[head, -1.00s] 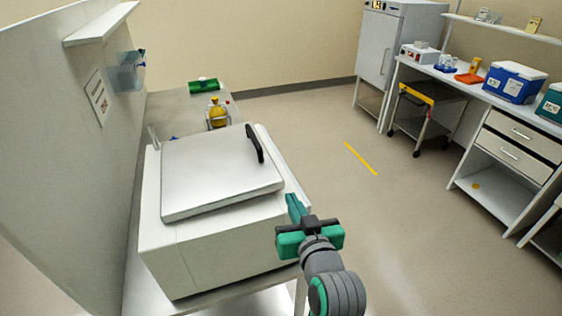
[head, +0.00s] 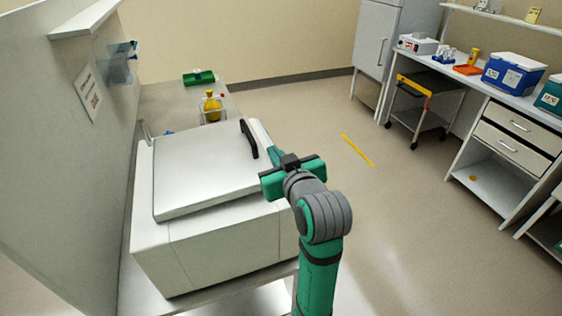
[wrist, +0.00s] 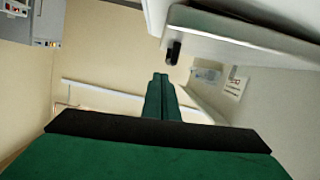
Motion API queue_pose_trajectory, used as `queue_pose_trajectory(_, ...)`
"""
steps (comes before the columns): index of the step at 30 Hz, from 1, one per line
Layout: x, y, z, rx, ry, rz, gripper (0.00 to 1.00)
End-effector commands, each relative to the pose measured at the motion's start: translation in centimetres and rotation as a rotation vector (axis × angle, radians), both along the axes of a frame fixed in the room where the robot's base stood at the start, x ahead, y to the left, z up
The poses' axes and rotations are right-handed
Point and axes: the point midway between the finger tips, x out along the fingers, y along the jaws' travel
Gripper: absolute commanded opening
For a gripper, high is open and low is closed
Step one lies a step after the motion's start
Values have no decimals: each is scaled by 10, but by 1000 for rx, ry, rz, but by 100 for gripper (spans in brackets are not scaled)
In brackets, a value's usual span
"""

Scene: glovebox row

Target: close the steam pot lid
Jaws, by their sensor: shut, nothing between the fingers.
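The steam pot is a large pale box (head: 215,250) in the head view. Its flat silver lid (head: 200,175) sits over the top with a black handle (head: 248,138) near the right edge. The lid looks slightly tilted, and its gap to the box is hard to judge. My gripper (head: 274,154) is just right of the lid's right edge, near the handle, and seems apart from it. In the wrist view my gripper's green fingers (wrist: 160,88) are together and empty. The dark handle (wrist: 173,52) and the pale lid (wrist: 240,38) show above and right of them.
A tall grey panel (head: 70,170) is on the left. The floor to the right is clear up to a cart (head: 425,110) and a counter.

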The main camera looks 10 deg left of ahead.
Motion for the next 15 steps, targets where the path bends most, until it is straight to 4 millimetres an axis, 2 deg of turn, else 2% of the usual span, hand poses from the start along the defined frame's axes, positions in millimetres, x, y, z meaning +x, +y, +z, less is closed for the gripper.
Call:
queue_pose_trajectory(4, 23, 16, -8, 0, 3, 2, 0)
queue_pose_trajectory(9, 22, 11, -31, 1, 3, 0, 0)
queue_pose_trajectory(15, 23, 10, -44, 1, 1, 1, 0)
